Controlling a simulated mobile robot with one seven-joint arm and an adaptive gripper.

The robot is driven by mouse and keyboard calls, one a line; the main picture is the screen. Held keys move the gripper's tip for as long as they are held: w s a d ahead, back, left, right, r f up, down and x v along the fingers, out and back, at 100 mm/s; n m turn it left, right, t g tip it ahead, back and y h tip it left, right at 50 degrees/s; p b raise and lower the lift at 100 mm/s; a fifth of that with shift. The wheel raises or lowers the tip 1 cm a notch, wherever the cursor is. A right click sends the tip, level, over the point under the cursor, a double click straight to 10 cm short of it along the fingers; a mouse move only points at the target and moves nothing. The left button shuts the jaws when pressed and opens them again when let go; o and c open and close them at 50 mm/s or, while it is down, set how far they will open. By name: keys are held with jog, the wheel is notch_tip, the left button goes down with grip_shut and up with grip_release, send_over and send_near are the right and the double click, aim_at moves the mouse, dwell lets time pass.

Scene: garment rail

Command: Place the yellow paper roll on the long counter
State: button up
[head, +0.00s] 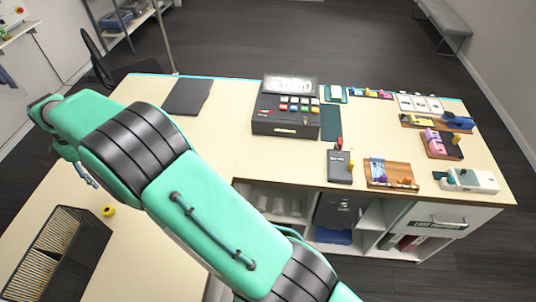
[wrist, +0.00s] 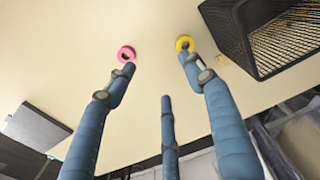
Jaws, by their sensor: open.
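The yellow paper roll (head: 108,211) is a small ring on the cream left-hand top (head: 120,250), beside a black mesh basket. It also shows in the wrist view (wrist: 184,43), just beyond the tip of the right finger. A pink roll (wrist: 126,53) lies at the tip of the left finger. My gripper (wrist: 158,66) is open, its blue fingers spread over the cream top with nothing between them. Whether any finger touches a roll I cannot tell. The cream counter (head: 222,140) runs across to the right. In the head view my arm hides most of the gripper.
The black mesh basket (head: 62,250) stands close to the yellow roll, and also shows in the wrist view (wrist: 262,35). A dark flat pad (head: 188,96) and a black till (head: 286,108) sit on the counter. Several small items crowd its right end. Bare counter lies left of the till.

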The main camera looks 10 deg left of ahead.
jog(key=w+d+r+m+t, duration=0.15)
jog(key=w+d+r, duration=0.35)
jog(key=d+r, duration=0.5)
jog(key=w+d+r+m+y, duration=0.1)
jog(key=w+d+r+m, duration=0.2)
jog(key=w+d+r, duration=0.75)
jog(key=d+r+m, duration=0.2)
jog(key=d+r, duration=0.3)
jog(key=d, duration=1)
jog(key=s+d+r+m+t, duration=0.1)
jog(key=s+d+r+m, duration=0.15)
jog(key=d, duration=0.85)
jog(key=s+d+r+m+t, duration=0.1)
jog(key=s+d+r+m, duration=0.2)
jog(key=d, duration=0.9)
jog(key=s+d+r+m, duration=0.1)
jog(key=s+d+r, duration=0.25)
jog(key=d, duration=0.75)
jog(key=s+d+f+m+t, duration=0.1)
jog(key=s+d+f+m, duration=0.2)
jog(key=s+d, duration=0.5)
jog(key=s+d+f+m+t+h, duration=0.1)
jog(key=s+d+f+m, duration=0.2)
jog(key=s+d, duration=0.6)
jog(key=shift+s+f, duration=0.75)
jog(key=shift+s, duration=0.2)
jog(key=shift+f, duration=0.1)
